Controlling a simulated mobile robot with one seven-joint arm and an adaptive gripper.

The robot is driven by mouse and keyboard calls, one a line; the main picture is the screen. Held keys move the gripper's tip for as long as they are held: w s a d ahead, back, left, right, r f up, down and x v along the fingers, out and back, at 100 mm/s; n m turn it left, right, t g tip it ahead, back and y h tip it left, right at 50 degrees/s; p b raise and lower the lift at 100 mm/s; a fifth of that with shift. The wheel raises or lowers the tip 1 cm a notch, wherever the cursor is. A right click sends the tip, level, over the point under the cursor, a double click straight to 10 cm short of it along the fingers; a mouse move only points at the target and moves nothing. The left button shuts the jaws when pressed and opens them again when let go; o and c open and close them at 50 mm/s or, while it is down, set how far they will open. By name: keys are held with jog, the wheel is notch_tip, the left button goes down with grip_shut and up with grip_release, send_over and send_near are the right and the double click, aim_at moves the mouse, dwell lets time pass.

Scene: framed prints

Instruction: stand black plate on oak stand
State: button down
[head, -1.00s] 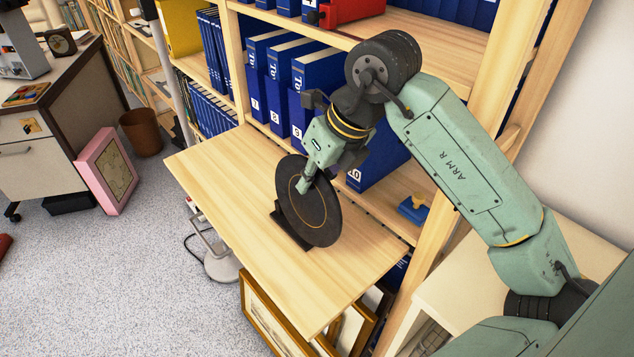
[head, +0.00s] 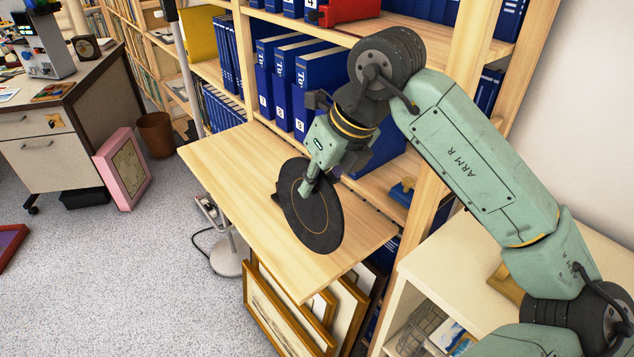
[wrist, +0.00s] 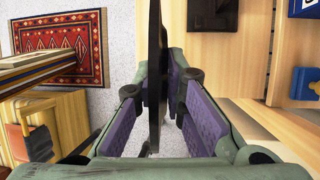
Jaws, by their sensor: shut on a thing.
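The black plate (head: 322,222), a dark disc with a thin gold ring, is tilted above the pale wooden board. My gripper (head: 309,188) is shut on it; in the wrist view the plate (wrist: 155,50) is edge-on between the purple finger pads. A small dark stand end (head: 277,198) shows at the plate's left edge; the rest is hidden, and I cannot tell whether the plate touches it. A wooden piece (head: 507,284) lies on the white cabinet at right, partly hidden by my arm; I cannot tell whether it is the oak stand.
The board (head: 225,160) juts from a shelf of blue binders (head: 322,75). Framed prints (head: 290,310) lean beneath it. The white cabinet (head: 460,245) stands right of the shelf. A pink frame (head: 124,168) leans against the desk at left. Grey carpet is free in front.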

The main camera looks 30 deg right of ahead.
dwell(0.4)
jog(key=shift+r+p, duration=0.85)
jog(key=shift+r, duration=1.2)
